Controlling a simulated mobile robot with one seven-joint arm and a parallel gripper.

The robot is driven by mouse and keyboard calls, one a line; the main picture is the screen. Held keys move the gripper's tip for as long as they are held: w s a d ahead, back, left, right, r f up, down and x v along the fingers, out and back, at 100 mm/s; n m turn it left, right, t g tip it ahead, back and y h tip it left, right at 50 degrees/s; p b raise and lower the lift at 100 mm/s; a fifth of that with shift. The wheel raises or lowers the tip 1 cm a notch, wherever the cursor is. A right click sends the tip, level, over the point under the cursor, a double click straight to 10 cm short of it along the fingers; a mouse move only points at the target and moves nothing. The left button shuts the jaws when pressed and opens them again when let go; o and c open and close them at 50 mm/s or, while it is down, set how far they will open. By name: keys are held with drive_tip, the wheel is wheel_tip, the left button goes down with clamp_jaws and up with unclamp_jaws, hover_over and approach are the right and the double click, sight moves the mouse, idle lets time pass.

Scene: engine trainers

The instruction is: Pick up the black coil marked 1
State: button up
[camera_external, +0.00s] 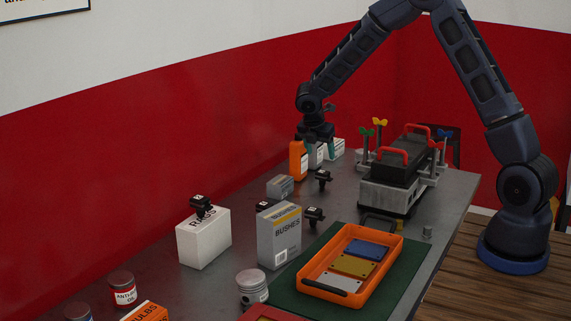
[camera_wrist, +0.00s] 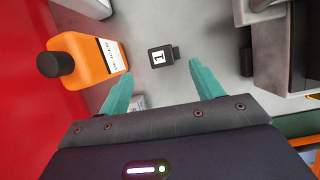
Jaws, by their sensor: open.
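The black coil marked 1 (camera_wrist: 157,57) lies on the grey table in the wrist view, label up, a little beyond my fingertips and between their lines. In the external view, a black coil (camera_external: 323,177) stands below my gripper, near the orange bottle; it appears to be the same one, though its mark is not legible there. My gripper (camera_wrist: 157,80) is open and empty, with its teal fingers apart. In the external view, my gripper (camera_external: 318,150) hangs above the table at the bottle's height.
The orange bottle (camera_wrist: 80,58) stands close left of my left finger. A small grey box (camera_external: 280,186) and the engine block (camera_external: 388,196) flank the coil. An orange tray (camera_external: 315,289) lies nearer the camera.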

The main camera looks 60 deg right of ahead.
sight(323, 171)
drive_tip(key=x, duration=0.6)
drive_tip(key=shift+w, duration=0.1)
drive_tip(key=shift+x, duration=2.75)
drive_tip(key=shift+a, duration=0.2)
drive_tip(key=c, duration=0.9)
